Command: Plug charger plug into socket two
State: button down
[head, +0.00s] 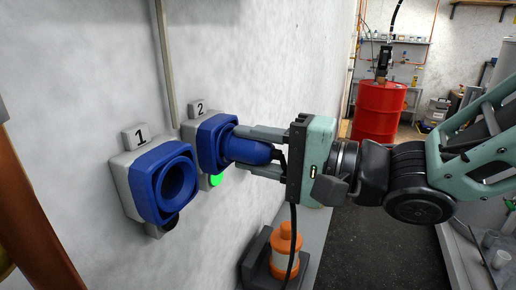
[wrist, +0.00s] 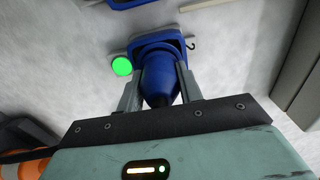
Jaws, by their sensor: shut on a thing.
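Socket two (head: 209,139) is a blue socket on a grey wall box under a "2" label. A green light (head: 216,180) glows below it, and shows in the wrist view (wrist: 122,66) too. The blue charger plug (head: 247,150) sits with its front end in the mouth of socket two, in line with it. My gripper (head: 262,152) is shut on the plug, one finger on each side. In the wrist view the plug (wrist: 159,80) lies between both fingers and meets the socket (wrist: 158,45). How deep it sits is hidden.
Socket one (head: 165,183), empty with a dark light below, is on the wall at left. An orange and white object (head: 285,245) stands on a ledge below my gripper. A black cable (head: 294,240) hangs by my gripper. A red drum (head: 378,110) stands behind.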

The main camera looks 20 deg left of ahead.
jog(key=shift+a, duration=0.3)
jog(key=c, duration=0.9)
grip_release()
jog(key=shift+o, duration=0.2)
jog(key=s+d+b, duration=0.1)
jog(key=d+b, duration=0.3)
jog(key=d, duration=1.3)
jog(key=shift+s+d, duration=0.15)
